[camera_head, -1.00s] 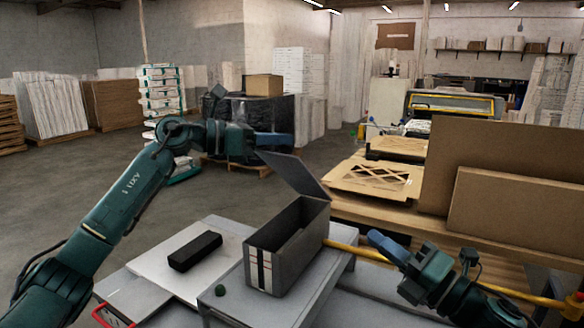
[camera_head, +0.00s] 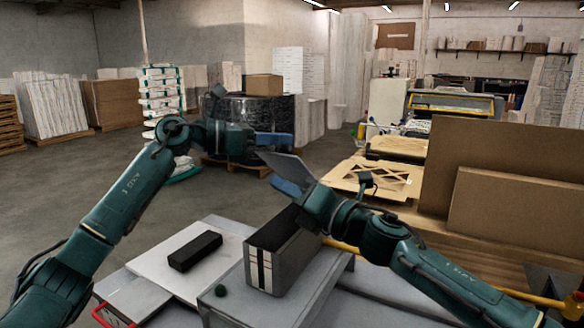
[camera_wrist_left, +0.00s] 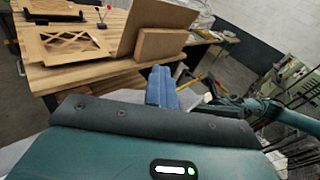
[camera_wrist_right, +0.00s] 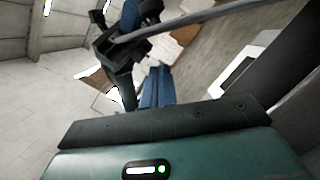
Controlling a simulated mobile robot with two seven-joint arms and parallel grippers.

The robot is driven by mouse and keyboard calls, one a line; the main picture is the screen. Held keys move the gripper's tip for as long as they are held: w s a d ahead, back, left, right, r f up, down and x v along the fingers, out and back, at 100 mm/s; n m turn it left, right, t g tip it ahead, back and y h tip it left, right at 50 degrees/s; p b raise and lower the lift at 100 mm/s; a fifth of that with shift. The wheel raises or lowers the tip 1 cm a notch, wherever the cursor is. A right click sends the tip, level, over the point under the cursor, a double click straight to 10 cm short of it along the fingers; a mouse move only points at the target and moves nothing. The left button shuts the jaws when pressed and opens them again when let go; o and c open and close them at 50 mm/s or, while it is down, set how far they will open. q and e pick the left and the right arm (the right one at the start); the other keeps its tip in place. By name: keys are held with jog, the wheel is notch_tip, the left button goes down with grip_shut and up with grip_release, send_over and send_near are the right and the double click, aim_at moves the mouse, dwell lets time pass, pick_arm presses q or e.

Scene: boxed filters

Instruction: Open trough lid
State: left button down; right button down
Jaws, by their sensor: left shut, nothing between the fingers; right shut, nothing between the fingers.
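The grey trough (camera_head: 262,268) stands on a grey table in the head view, its top partly uncovered. Its lid (camera_head: 290,165) is tilted up at the far end, with its free edge high and to the left. My left gripper (camera_head: 286,142) is shut and empty, just above the lid's raised edge. My right gripper (camera_head: 279,187) is shut and empty, just below the lid and above the trough's far end; I cannot tell if it touches the lid. It hides the lid's lower part. The right wrist view shows its blue fingers (camera_wrist_right: 158,84).
A black block (camera_head: 195,251) lies on a pale board (camera_head: 150,268) left of the trough. A wooden bench with cardboard sheets (camera_head: 505,165) stands to the right. A yellow bar runs behind the trough.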

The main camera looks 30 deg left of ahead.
aim_at(285, 162)
jog(key=w+r, duration=0.2)
jog(key=shift+w+r, duration=0.35)
jog(key=shift+r, duration=0.05)
pick_arm(q)
jog(key=shift+d, duration=0.1)
pick_arm(e)
jog(key=shift+w+r, duration=0.2)
